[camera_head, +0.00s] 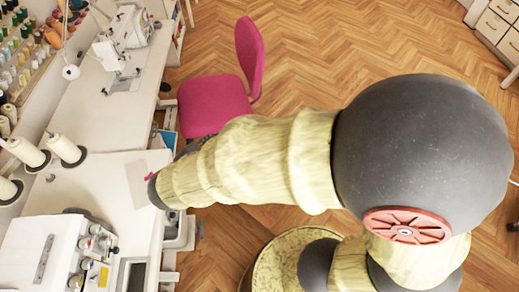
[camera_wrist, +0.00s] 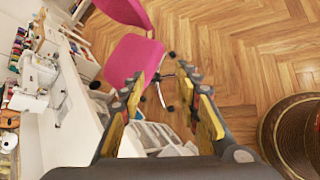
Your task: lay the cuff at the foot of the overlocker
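The overlocker (camera_head: 50,250), a white machine with several dials, stands at the lower left of the head view, with thread cones behind it. A pale flat piece (camera_head: 137,184) with a small pink spot lies on the white table (camera_head: 105,215) to its upper right, partly hidden by my arm; I cannot tell whether it is the cuff. In the wrist view my gripper (camera_wrist: 166,84) is open, fingers apart, with nothing visible held between them. It points past the table's edge toward the chair and floor. In the head view my arm mostly hides the gripper.
A pink chair (camera_head: 215,103) stands beside the tables. A sewing machine (camera_head: 122,55) is on the far table, and thread spools (camera_head: 20,50) line the left wall. A drawer cabinet (camera_head: 497,28) is at the upper right. Wooden floor is open beyond the chair.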

